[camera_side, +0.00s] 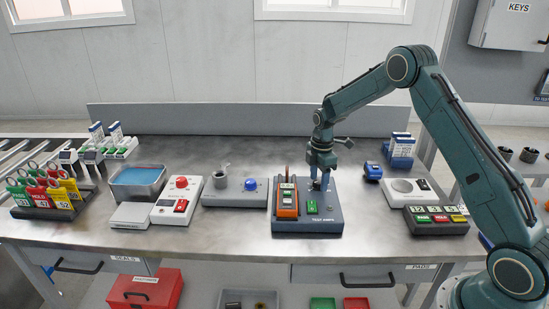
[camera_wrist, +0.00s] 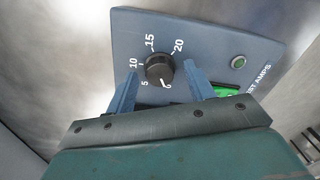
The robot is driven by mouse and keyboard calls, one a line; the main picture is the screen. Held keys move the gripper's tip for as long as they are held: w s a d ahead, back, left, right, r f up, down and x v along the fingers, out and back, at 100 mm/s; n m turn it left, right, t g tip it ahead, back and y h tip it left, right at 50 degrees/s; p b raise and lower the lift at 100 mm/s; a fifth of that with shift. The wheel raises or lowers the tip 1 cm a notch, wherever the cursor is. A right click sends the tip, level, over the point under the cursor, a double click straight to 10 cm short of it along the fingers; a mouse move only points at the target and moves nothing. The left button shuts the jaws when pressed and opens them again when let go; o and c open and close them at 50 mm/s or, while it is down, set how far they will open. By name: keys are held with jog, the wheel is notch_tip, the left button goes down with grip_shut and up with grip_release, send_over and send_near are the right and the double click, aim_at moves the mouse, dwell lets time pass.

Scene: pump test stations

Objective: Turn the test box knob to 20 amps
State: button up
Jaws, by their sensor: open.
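The test box (camera_side: 330,218) is a dark blue-grey box on the bench, below my gripper (camera_side: 320,184) in the side view. In the wrist view its panel (camera_wrist: 215,45) carries a black round knob (camera_wrist: 159,69) with a scale marked 5, 10, 15 and 20. A white mark on the knob's lower edge points down towards the low end of the scale, near the 0. My gripper (camera_wrist: 160,70) is open, with one blue finger on each side of the knob. I cannot tell whether the fingers touch it. The knob is hidden in the side view.
An orange handheld device (camera_side: 288,203) sits on the box's left part, beside a green button (camera_side: 312,207). A grey unit with a blue knob (camera_side: 251,185) stands to the left. A white-topped unit (camera_side: 408,190) and a tag rack (camera_side: 436,220) stand to the right.

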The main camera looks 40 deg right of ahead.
jog(key=c, duration=1)
jog(key=shift+o, duration=0.2)
